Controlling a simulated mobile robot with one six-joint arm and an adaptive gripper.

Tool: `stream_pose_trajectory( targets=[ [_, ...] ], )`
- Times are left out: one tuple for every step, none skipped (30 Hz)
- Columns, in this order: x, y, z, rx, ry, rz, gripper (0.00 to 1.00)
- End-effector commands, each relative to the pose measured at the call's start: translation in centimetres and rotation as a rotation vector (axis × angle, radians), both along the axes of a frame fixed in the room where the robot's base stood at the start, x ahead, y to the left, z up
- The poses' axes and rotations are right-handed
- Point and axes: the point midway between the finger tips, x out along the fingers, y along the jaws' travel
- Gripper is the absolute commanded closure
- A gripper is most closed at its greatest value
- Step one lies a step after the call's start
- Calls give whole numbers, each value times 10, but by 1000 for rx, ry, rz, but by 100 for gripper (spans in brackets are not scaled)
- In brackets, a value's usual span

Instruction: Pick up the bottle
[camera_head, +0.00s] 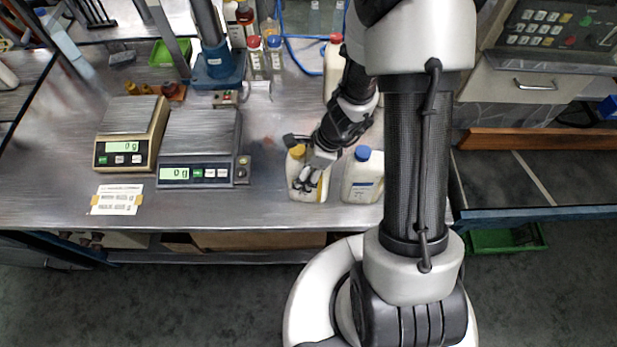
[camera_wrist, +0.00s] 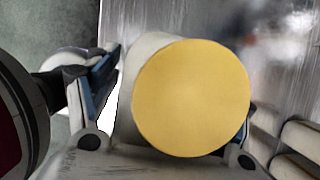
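A white bottle with a yellow cap (camera_head: 297,152) stands on the metal bench near its front edge. My gripper (camera_head: 308,180) is at this bottle and hides part of it. In the wrist view the yellow cap (camera_wrist: 190,98) fills the middle, with the pale bottle body behind it. My gripper's left finger (camera_wrist: 98,88) is beside the bottle, and the right finger is mostly hidden behind the cap. The fingers are spread wide on either side of the bottle; contact is not clear. A white bottle with a blue cap (camera_head: 363,180) stands just to the right.
Two scales (camera_head: 130,134) (camera_head: 200,147) stand to the left, both reading 0 g, with a paper label (camera_head: 117,200) in front. Several bottles and a blue stand (camera_head: 218,66) are at the back. The bench's front edge is close below the bottles. A grey machine (camera_head: 550,28) is at right.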

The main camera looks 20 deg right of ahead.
Motion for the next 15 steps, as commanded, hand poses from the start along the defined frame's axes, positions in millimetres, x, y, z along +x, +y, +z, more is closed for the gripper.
stream_pose_trajectory(
  targets=[
    [0,0,0,0,0,0,32],
    [0,0,0,0,0,0,34],
    [0,0,0,0,0,0,37],
    [0,0,0,0,0,0,39],
    [0,0,0,0,0,0,41],
    [0,0,0,0,0,0,44],
    [0,0,0,0,0,0,46],
    [0,0,0,0,0,0,48],
    [0,0,0,0,0,0,50],
    [0,0,0,0,0,0,52],
    [0,0,0,0,0,0,54],
    [0,0,0,0,0,0,57],
    [0,0,0,0,0,0,59],
    [0,0,0,0,0,0,61],
    [0,0,0,0,0,0,64]
  ],
)
